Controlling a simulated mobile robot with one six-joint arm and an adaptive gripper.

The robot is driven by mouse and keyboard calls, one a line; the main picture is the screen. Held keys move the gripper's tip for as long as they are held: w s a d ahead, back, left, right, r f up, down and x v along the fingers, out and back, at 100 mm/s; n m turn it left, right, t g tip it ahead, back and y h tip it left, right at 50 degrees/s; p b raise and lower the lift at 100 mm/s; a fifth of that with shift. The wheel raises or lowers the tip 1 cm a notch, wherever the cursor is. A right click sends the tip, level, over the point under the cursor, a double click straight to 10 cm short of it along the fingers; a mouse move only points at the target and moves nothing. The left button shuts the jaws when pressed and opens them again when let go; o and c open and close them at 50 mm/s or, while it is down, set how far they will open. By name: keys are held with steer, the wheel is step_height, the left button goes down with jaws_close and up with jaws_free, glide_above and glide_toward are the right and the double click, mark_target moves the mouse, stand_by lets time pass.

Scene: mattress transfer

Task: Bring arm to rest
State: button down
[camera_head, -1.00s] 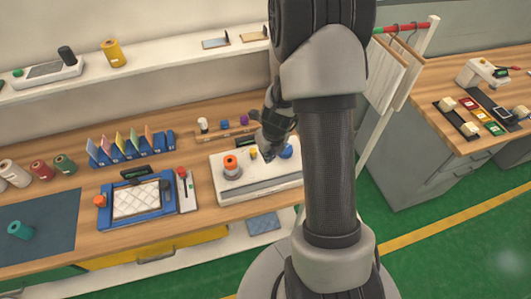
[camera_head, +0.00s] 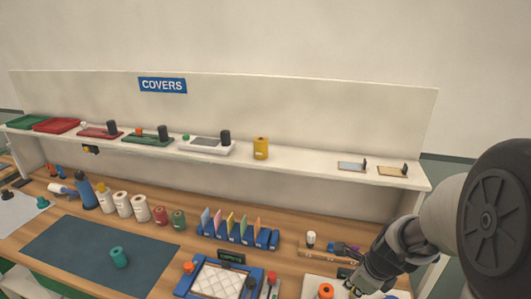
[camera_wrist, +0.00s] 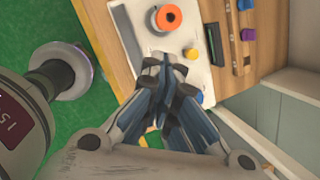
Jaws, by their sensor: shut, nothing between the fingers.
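My gripper (camera_head: 352,287) is at the lower right in the head view, over the right end of the workbench. In the wrist view my gripper (camera_wrist: 165,70) points down with its fingers together and nothing between them. Below it is a white box-like unit (camera_wrist: 135,32) with an orange spool (camera_wrist: 168,18) and a yellow knob (camera_wrist: 195,69). The fingers hide part of this unit. The orange spool also shows in the head view (camera_head: 326,291). My arm enters from the right edge of the head view.
A white shelf (camera_head: 300,163) under a COVERS sign (camera_head: 163,85) runs behind the bench. A blue tray (camera_head: 186,288) with a quilted white pad (camera_head: 218,281), a blue rack (camera_head: 240,240) and several spools stand on the bench. The dark mat (camera_head: 85,255) is mostly clear.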

steer(key=s+a+r+n+b, duration=0.5)
steer(key=s+a+r+n, duration=0.3)
steer(key=n, duration=0.7)
steer(key=s+a+n+t+b, duration=0.1)
steer(key=s+n+b, duration=0.2)
steer(key=s+n, duration=0.8)
steer(key=shift+s+f+n+h+b, duration=0.3)
steer(key=shift+s+f+n, duration=0.1)
steer(key=shift+n, duration=0.1)
